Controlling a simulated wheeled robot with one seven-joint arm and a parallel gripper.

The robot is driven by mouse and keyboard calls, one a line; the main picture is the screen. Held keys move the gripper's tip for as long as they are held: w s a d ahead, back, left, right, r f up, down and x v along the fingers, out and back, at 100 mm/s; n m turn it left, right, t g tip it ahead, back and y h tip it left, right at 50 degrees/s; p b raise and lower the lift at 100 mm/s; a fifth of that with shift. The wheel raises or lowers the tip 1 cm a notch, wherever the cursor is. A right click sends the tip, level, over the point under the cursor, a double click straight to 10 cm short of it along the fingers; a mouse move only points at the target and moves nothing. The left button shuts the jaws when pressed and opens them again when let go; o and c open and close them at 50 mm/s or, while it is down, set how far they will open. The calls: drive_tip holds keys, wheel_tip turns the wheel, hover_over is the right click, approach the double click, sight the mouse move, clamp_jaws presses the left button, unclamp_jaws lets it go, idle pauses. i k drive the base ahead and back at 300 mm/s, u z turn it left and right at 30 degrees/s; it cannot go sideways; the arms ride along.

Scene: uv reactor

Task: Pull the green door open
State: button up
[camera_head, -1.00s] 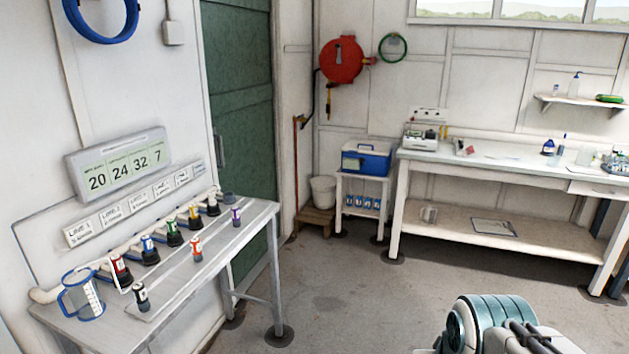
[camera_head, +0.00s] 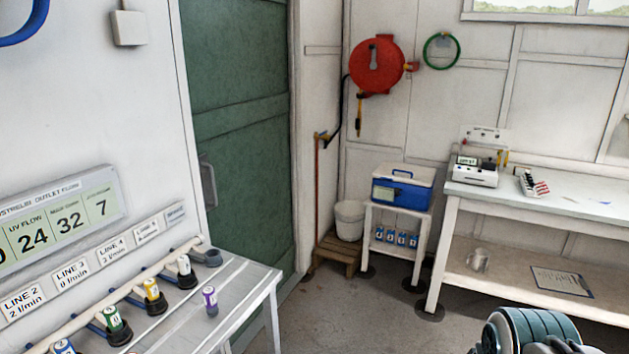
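The green door (camera_head: 240,125) stands in the left wall and looks shut in its frame. Its grey pull handle (camera_head: 208,183) is a vertical bar at the door's left edge, just above the back end of the metal bench. The lower part of the door is partly hidden by the bench. Part of my own arm shows at the bottom right, well away from the door. My gripper is not in view.
The metal bench (camera_head: 235,292) with coloured valves juts out before the door's lower left. A wooden step with a white bucket (camera_head: 350,220), a small stand with a blue cooler (camera_head: 403,187) and a white workbench (camera_head: 545,198) line the back. Grey floor (camera_head: 340,310) is clear between.

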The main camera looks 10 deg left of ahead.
sight(235, 52)
drive_tip(key=i, duration=3.25)
drive_tip(key=u, duration=3.9)
drive_tip(key=i, duration=0.5)
drive_tip(key=z, duration=0.1)
